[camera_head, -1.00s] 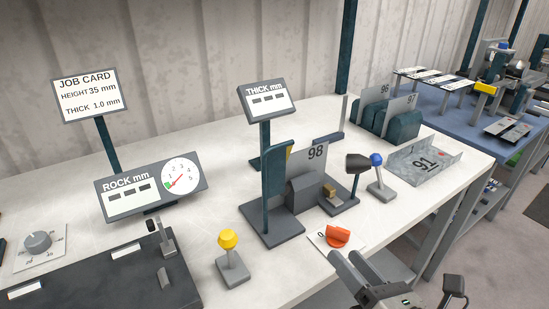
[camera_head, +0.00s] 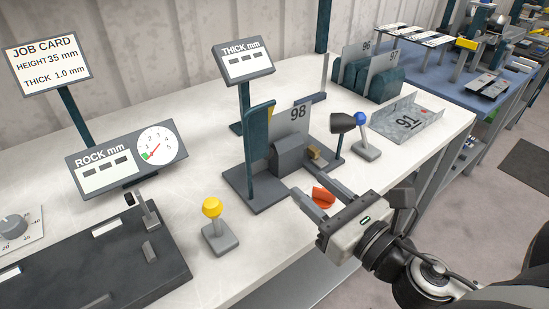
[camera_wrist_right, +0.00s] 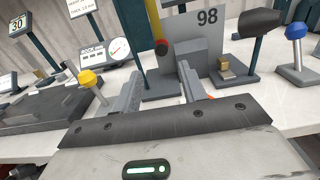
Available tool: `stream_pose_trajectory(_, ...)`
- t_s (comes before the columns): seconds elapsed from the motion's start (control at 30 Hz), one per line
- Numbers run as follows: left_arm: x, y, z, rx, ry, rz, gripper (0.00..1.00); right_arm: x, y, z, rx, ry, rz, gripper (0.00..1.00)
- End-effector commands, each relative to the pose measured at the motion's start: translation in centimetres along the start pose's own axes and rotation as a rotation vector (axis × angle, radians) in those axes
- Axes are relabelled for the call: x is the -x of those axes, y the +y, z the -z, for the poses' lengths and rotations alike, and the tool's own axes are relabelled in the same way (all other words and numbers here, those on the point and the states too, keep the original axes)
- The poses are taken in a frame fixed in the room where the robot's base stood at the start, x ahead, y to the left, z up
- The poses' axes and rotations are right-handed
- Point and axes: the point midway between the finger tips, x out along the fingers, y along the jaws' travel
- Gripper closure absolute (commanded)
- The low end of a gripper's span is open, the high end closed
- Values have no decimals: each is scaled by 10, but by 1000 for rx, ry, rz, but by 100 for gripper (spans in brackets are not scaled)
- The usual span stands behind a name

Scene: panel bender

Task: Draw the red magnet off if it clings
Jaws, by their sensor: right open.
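My right gripper (camera_head: 316,190) is open and empty over the bench's front edge, with its fingers pointing toward the plate stand. A red-orange knob (camera_head: 324,197) shows between and just beyond the fingers; in the right wrist view it is mostly hidden by the right-hand finger. A small red spot (camera_head: 424,110) is on the bent grey part marked 91 (camera_head: 408,124). I cannot tell which of these red things is the magnet. My left gripper is out of view.
The stand (camera_head: 257,195) holding plate 98 is beyond my right gripper. A yellow-knobbed post (camera_head: 212,208) stands to the left, a blue-knobbed post (camera_head: 361,118) to the right.

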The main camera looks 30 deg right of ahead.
Motion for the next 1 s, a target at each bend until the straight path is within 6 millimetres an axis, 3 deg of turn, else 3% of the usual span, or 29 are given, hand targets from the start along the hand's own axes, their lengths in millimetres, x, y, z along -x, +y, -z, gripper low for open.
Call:
stream_pose_trajectory(0.5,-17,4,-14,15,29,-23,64,-64,0,6,9,6,-2,58)
stream_pose_trajectory(1.0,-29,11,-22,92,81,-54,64,-108,-1,6,4,8,3,58)
